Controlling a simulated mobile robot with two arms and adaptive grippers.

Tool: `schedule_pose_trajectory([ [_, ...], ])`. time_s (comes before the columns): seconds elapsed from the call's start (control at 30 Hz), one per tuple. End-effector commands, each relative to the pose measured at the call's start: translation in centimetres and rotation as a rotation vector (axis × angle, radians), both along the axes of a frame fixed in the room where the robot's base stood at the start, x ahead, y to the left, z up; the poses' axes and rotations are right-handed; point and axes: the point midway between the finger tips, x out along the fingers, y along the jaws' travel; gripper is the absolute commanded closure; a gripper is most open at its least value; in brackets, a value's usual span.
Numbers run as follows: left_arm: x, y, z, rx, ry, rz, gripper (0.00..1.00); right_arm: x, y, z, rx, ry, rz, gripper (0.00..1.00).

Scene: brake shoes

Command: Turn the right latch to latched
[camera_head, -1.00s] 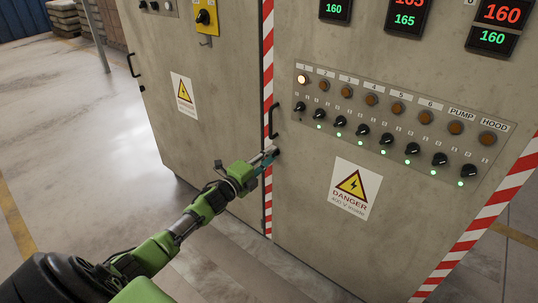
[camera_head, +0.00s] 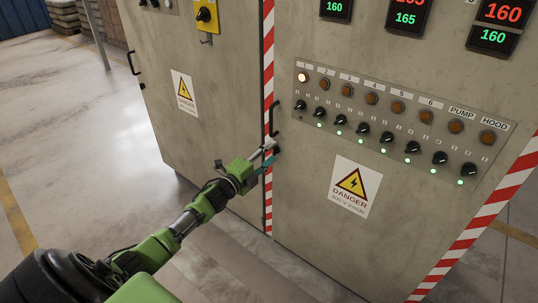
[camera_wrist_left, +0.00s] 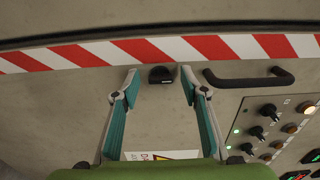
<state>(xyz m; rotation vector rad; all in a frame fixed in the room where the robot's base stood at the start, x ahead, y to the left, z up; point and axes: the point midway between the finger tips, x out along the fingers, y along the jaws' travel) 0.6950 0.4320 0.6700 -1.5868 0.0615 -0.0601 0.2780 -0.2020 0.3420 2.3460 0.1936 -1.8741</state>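The right latch is a small black knob (camera_head: 277,150) on the grey cabinet door, just below a black bar handle and right of the striped edge. In the left wrist view the latch (camera_wrist_left: 161,76) shows dark against the panel, next to the red and white stripe. My left gripper (camera_head: 267,156) is at the latch. In the wrist view its fingers (camera_wrist_left: 159,88) are open, one on each side of the latch, with visible gaps. Which way the latch is turned is hard to tell. My right gripper is not in view.
The black door handle (camera_head: 273,120) is close above the gripper. A control panel (camera_head: 400,121) with several knobs and lamps lies to the right. A danger sign (camera_head: 354,186) is below it. The neighbouring cabinet (camera_head: 221,101) stands left; open floor is in front.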

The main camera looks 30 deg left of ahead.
Motion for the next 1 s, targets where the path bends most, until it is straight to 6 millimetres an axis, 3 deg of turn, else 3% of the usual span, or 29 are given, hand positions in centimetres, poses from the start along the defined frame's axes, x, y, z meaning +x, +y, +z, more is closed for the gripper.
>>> schedule_pose_trajectory([
  [0.27, -0.7, 0.0, -0.1, 0.001, 0.001, 0.000, 0.60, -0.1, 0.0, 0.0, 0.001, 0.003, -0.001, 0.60],
  [0.8, -9.9, 0.8, -0.1, 0.001, 0.003, 0.000, 0.60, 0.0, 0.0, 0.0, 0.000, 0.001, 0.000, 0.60],
  [1.0, -11.7, 0.9, 0.0, 0.000, 0.000, 0.000, 0.60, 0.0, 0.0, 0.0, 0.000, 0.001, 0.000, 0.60],
])
